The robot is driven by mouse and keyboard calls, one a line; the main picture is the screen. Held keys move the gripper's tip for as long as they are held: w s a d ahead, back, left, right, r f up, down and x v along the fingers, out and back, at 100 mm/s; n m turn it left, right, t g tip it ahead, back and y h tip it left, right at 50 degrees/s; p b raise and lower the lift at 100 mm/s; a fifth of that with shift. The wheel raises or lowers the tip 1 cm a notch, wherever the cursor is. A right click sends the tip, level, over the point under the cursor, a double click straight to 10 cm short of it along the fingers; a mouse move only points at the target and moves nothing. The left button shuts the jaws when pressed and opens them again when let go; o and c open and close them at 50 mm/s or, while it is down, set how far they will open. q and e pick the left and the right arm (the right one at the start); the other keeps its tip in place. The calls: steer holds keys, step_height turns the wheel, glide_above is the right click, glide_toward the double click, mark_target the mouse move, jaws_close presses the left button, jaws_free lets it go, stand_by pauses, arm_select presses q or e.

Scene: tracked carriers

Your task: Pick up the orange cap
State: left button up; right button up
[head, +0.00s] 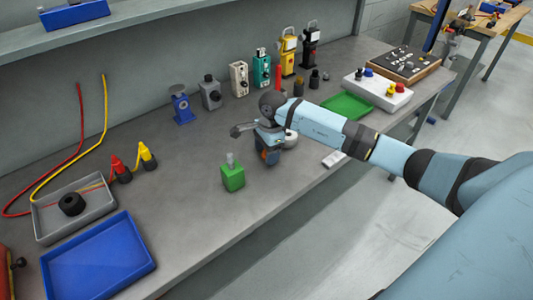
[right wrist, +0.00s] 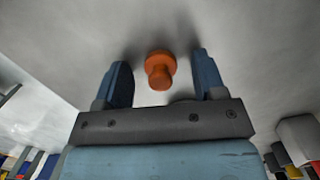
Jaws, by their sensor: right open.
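The orange cap (right wrist: 160,68) is a small knob with a wide round flange and a narrower stem. In the right wrist view it is between the two blue fingers of my right gripper (right wrist: 162,72), with gaps on both sides. My right gripper is open and holds nothing. In the head view my right gripper (head: 268,156) points down, low over the grey bench. The cap is mostly hidden there, with only a bit of orange by the fingers. My left gripper is not in view.
A green block (head: 232,177) with a grey top stands left of my right gripper. A white round thing (head: 290,139) is close behind it. A green tray (head: 347,106) lies to the right, a blue tray (head: 98,262) at front left. Several devices stand along the back wall.

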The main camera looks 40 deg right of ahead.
steer(key=c, duration=1)
steer(key=shift+r, duration=0.1)
